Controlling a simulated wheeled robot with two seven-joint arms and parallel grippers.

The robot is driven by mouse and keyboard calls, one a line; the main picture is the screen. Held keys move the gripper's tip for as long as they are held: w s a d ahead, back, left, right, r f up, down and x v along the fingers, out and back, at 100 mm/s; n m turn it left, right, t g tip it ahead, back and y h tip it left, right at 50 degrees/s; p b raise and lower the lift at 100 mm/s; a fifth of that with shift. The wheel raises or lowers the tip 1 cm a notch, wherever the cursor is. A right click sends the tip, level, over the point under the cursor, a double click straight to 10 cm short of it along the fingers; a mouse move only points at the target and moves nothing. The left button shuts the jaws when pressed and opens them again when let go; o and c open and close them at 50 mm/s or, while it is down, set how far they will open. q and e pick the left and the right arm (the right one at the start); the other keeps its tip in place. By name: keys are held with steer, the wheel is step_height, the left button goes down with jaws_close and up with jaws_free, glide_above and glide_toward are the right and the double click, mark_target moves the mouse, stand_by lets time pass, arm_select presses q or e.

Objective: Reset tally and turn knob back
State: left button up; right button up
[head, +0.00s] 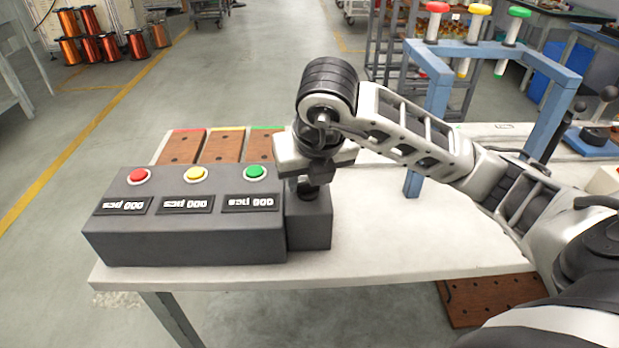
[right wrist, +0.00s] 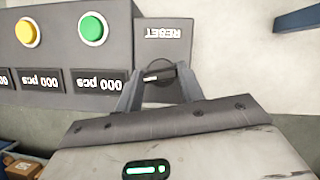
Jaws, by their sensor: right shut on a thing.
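The dark grey tally box (head: 180,245) stands on the white table's left part, with red (head: 138,175), yellow (head: 195,174) and green (head: 254,173) buttons on top. The displays under them (head: 122,206) read 000 pcs. A smaller grey box (head: 309,228) at its right end carries the RESET label (right wrist: 163,31) and a black round knob (right wrist: 158,74), whose pale mark lies roughly crosswise in the right wrist view. My right gripper (right wrist: 157,88) points down over this box, its fingers shut on the knob from both sides. My left gripper is out of view.
Brown boards (head: 183,147) with red, yellow and green edges lie behind the tally box. A blue frame (head: 430,110) holding coloured-capped spools stands at the right. The table (head: 400,238) is clear between the reset box and my right arm.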

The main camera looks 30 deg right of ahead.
steer(key=shift+m+h, duration=0.3)
steer(key=shift+m, duration=0.5)
steer(key=o, duration=1)
arm_select(q)
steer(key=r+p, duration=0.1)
steer(key=p, duration=0.2)
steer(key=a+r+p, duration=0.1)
steer(key=p, duration=0.2)
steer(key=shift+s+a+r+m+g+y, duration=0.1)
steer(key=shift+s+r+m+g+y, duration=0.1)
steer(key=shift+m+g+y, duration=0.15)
arm_select(e)
steer(key=v, duration=1.6)
steer(key=shift+w, duration=0.15)
steer(key=shift+a, duration=0.1)
